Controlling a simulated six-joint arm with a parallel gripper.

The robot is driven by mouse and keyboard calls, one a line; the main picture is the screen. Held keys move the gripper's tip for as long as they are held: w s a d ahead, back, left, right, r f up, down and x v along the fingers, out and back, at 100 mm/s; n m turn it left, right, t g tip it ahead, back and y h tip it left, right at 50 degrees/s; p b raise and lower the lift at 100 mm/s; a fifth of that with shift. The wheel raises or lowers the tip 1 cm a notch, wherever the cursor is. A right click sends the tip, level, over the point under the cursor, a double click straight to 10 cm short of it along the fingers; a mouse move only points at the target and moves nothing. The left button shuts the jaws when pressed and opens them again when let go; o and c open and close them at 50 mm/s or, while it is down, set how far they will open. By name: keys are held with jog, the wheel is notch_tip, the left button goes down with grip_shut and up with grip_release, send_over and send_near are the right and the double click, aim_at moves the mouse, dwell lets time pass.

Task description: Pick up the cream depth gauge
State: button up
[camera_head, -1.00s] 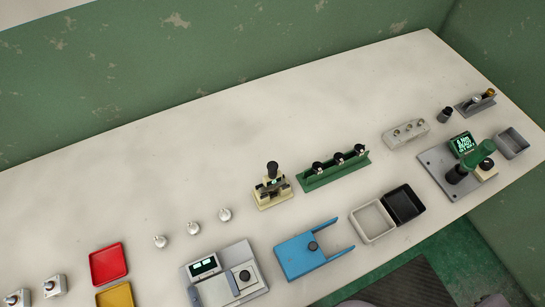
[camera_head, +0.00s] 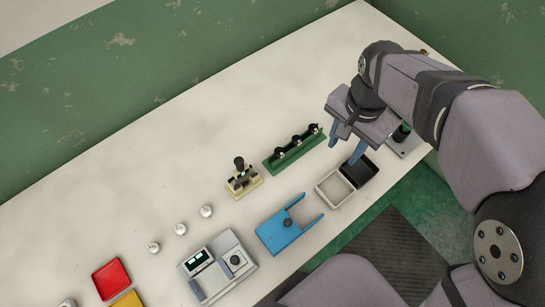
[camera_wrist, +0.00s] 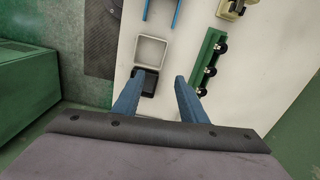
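The cream depth gauge (camera_head: 243,183) stands upright on the table in the head view, with a dark knob on top and a small display. It is left of the green rack. Part of its cream body also shows at the top edge of the wrist view (camera_wrist: 230,10). My gripper (camera_head: 346,147) is open, its two blue fingers apart with nothing between them. It hangs above the table near the black tray, well to the right of the gauge. The wrist view shows both fingers (camera_wrist: 160,80) pointing down beside the black tray.
The green rack (camera_head: 294,150) with several black knobs stands between my gripper and the gauge. The grey tray (camera_head: 321,193), black tray (camera_head: 371,178) and blue fixture (camera_head: 275,237) lie along the front. Small white knobs (camera_head: 206,211) are left of the gauge. The table behind is clear.

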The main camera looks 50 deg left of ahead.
aim_at(239, 162)
jog(key=shift+n, duration=0.3)
jog(key=s+a+f+b, duration=0.1)
jog(key=s+a, duration=0.4)
jog(key=s, duration=0.1)
jog(key=s+a+f+b, duration=0.1)
jog(key=s+a, duration=0.4)
jog(key=s, duration=0.1)
jog(key=s+a+f+b, duration=0.1)
jog(key=s+a, duration=0.4)
jog(key=s, duration=0.2)
jog(key=shift+f, duration=0.1)
jog(key=shift+s+f+p, duration=0.15)
jog(key=shift+f+p, duration=1.55)
jog(key=shift+f, duration=1.95)
grip_shut()
